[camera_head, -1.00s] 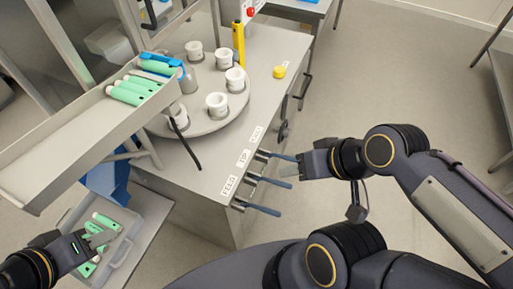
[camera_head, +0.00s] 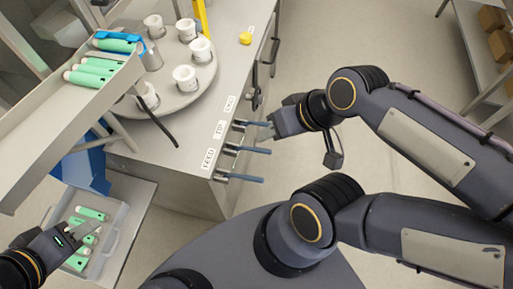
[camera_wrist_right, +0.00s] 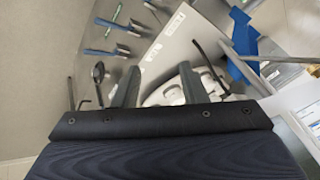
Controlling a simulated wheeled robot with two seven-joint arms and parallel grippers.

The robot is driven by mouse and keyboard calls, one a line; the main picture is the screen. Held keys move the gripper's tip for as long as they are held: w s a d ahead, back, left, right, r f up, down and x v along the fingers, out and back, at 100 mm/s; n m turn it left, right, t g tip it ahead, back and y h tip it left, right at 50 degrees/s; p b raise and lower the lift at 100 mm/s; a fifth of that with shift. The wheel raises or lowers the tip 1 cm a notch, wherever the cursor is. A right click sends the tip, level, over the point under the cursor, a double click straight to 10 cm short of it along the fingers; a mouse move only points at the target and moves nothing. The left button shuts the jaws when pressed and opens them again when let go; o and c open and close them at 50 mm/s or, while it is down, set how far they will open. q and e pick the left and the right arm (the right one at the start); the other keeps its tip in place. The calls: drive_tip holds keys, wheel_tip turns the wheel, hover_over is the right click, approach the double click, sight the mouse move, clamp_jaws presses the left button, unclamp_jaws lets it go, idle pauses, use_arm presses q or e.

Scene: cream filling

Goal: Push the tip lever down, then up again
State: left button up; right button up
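The clear tray (camera_head: 118,236) at lower left holds several green tubes. A sloped metal chute (camera_head: 50,145) above it holds more. A round turntable (camera_head: 173,103) with white cups stands on the cabinet. A yellow button (camera_head: 245,38) is behind. Floor right of the levers is clear.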

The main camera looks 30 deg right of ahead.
drive_tip(key=w+f+n+g+h+b, duration=0.2)
drive_tip(key=w+f+n+g+b, duration=0.35)
drive_tip(key=f, duration=0.55)
drive_tip(key=n+g+h+b, duration=0.1)
drive_tip(key=n+h+b, duration=0.2)
drive_tip(key=n+h, duration=0.3)
approach(261, 150)
drive_tip(key=f+m, duration=0.1)
drive_tip(key=m, duration=0.1)
drive_tip(key=shift+n+h, duration=0.25)
drive_tip(key=shift+h, duration=0.05)
drive_tip(key=x, duration=0.7)
drive_tip(key=shift+d+f, duration=0.2)
drive_tip(key=shift+f, duration=0.15)
clamp_jaws()
